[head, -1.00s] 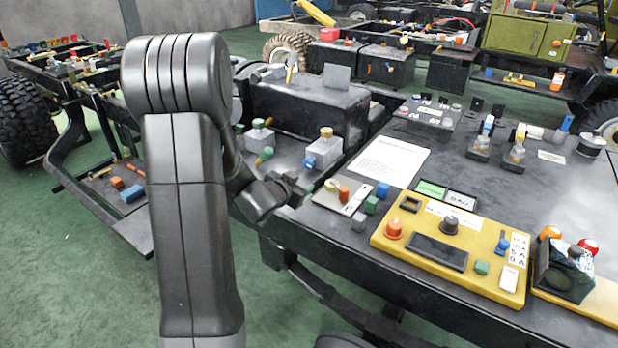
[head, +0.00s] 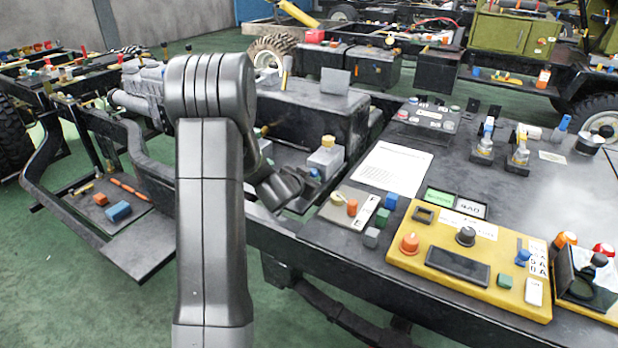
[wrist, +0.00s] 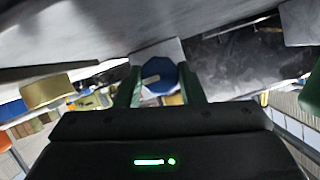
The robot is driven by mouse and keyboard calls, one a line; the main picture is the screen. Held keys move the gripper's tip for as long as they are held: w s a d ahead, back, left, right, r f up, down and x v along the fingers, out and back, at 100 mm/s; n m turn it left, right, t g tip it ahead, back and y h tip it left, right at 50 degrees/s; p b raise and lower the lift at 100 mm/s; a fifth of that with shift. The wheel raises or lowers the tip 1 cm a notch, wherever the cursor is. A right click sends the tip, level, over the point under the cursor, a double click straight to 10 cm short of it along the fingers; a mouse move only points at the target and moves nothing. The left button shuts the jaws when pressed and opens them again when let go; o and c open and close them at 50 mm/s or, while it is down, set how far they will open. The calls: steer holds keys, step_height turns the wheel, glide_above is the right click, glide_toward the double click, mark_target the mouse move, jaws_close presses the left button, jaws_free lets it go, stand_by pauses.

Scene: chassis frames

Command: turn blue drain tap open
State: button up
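The blue tap knob (wrist: 158,80) is many-sided with a pale bar across its face, and it is mounted on a light grey block. In the head view the blue knob (head: 315,173) shows low on the front of a grey block with a yellow cap (head: 327,142). In the wrist view my gripper (wrist: 160,88) has its two green fingers apart, one on each side of the knob. I cannot tell whether either finger touches it. In the head view my forearm and wrist hide most of the gripper, which lies just left of the knob.
A black bench with a yellow control panel (head: 465,250) and a white sheet (head: 393,167) stands right of the tap. A black box (head: 313,115) is behind it. Black frame rails run below and left. Green floor is clear at lower left.

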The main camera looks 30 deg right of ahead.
steer(key=shift+r+p, duration=0.15)
steer(key=shift+p, duration=0.8)
steer(key=shift+c, duration=0.2)
steer(key=n+p, duration=0.1)
steer(key=p, duration=0.3)
steer(key=shift+a+r+g, duration=0.1)
steer(key=shift+r+g, duration=0.05)
steer(key=shift+g, duration=0.25)
steer(key=n+g+h+p, duration=0.1)
steer(key=n+p, duration=0.1)
steer(key=p, duration=0.3)
steer(key=shift+w, duration=0.1)
steer(key=n+g+h+p, duration=0.1)
steer(key=n+p, duration=0.1)
steer(key=p, duration=0.2)
steer(key=shift+g, duration=0.3)
steer(key=shift+w+f+n+g+h+p, duration=0.1)
steer(key=shift+f+n+g+h+p, duration=0.3)
steer(key=shift+n+p, duration=0.5)
steer(key=o, duration=1)
